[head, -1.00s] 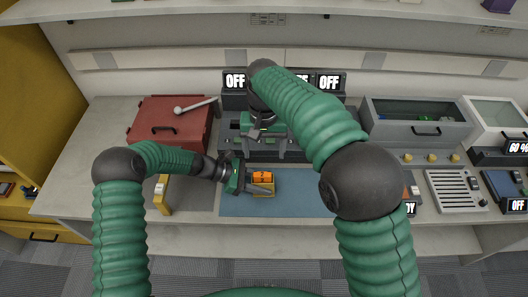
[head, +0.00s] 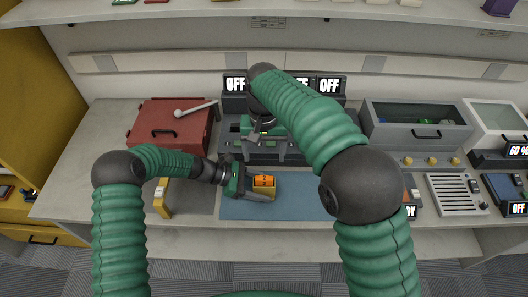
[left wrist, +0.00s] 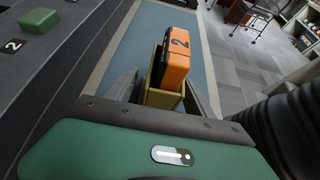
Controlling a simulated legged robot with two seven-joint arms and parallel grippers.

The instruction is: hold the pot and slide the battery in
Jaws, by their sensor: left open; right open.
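An orange block marked 2 (head: 264,181) stands in a small yellow pot-like holder (left wrist: 160,93) on the blue mat; it also shows in the left wrist view (left wrist: 177,58). My left gripper (head: 262,193) is open, with one finger on each side of the yellow holder; whether they touch it I cannot tell. My right gripper (head: 264,157) is open and points down over the dark charger rack (head: 300,153). A green block (left wrist: 39,18) sits on the dark rack near a label 2 in the left wrist view. Whether it is the battery is unclear.
A red case (head: 168,127) stands at the left and a yellow-handled thing (head: 162,197) near the front edge. A grey bin (head: 416,122) stands at the right. The blue mat (head: 305,196) is clear to the right of the holder.

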